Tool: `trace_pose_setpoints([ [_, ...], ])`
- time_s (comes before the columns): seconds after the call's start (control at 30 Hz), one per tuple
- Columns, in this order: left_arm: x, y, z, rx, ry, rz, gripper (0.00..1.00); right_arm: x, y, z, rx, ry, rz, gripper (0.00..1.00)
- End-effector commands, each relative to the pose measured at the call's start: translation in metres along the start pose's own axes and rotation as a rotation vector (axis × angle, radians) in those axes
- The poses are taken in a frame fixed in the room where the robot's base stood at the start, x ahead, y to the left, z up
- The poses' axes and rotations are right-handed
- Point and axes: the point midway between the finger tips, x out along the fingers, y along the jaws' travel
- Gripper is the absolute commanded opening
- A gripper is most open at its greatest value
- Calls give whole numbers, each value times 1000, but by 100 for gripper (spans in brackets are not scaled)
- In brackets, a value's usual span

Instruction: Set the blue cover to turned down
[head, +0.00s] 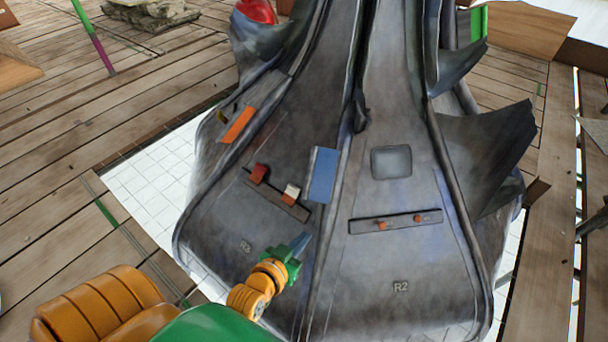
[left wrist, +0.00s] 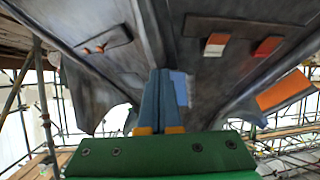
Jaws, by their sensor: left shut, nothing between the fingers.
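The blue cover (head: 323,175) is a small upright rectangle on the grey spire's left panel, close to the ridge between the two front panels. Its paler left edge shows; I cannot tell its exact angle to the panel. My left gripper (head: 303,240) is below the cover in the head view, apart from it, with its blue-grey fingers together and empty. In the left wrist view the closed fingers (left wrist: 159,75) point at the spire, and the blue cover (left wrist: 181,90) shows just right of them, partly hidden. My right gripper is not in view.
Left of the cover are a rail with a red block (head: 259,172) and a red-and-white block (head: 291,193), and an orange plate (head: 238,124). The right panel has a grey square (head: 391,162) and a rail with two orange knobs (head: 395,222). Curved fins stick out at right.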

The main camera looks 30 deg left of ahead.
Motion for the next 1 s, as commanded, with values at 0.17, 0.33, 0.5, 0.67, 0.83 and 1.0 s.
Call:
trace_pose_setpoints([
  [0.17,-18,-28,-62,-42,285,-113,0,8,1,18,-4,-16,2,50],
  [0.33,-26,-43,-84,-51,404,-169,0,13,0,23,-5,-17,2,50],
  [0.5,1,-47,-93,-50,408,-167,0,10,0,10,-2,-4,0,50],
  [0.67,34,-53,-106,-50,407,-167,0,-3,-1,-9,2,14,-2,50],
  [0.83,68,-59,-118,-51,404,-166,0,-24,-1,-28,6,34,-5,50],
  [1.0,87,-62,-108,-49,402,-166,0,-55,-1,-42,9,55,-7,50],
])
